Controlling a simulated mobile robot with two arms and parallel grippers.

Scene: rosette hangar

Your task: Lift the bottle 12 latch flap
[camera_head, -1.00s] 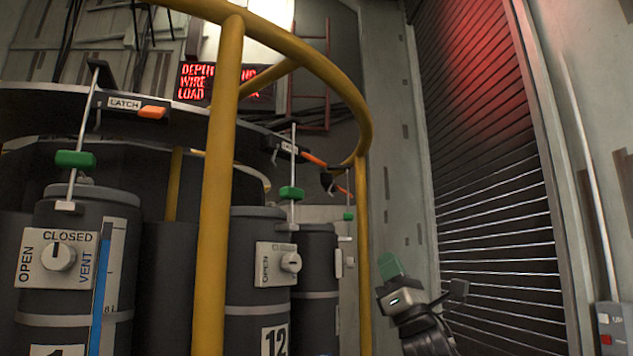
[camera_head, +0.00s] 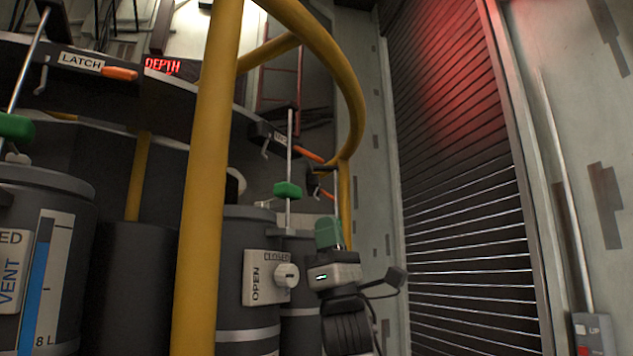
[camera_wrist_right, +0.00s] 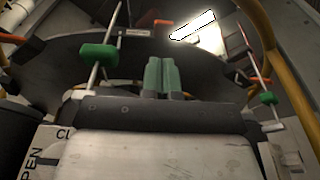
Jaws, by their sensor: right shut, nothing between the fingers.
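Bottle 12 (camera_head: 250,322) is the dark cylinder right of the yellow post in the head view; its number is out of frame now. Its latch flap, with an orange tip (camera_head: 309,155), sits on the dark rim above it and looks lowered. An orange tip also shows in the right wrist view (camera_wrist_right: 162,22). A rod with a green block (camera_head: 288,190) rises from the bottle. My right gripper (camera_head: 328,233) has green fingers, shut and empty, right of the bottle's knob and below the flap, apart from it. The fingers also show in the right wrist view (camera_wrist_right: 161,76). My left gripper is not in view.
Another bottle (camera_head: 45,235) with a LATCH flap (camera_head: 120,73) is at left. A ribbed shutter (camera_head: 460,190) and a grey switch box (camera_head: 593,333) are at right.

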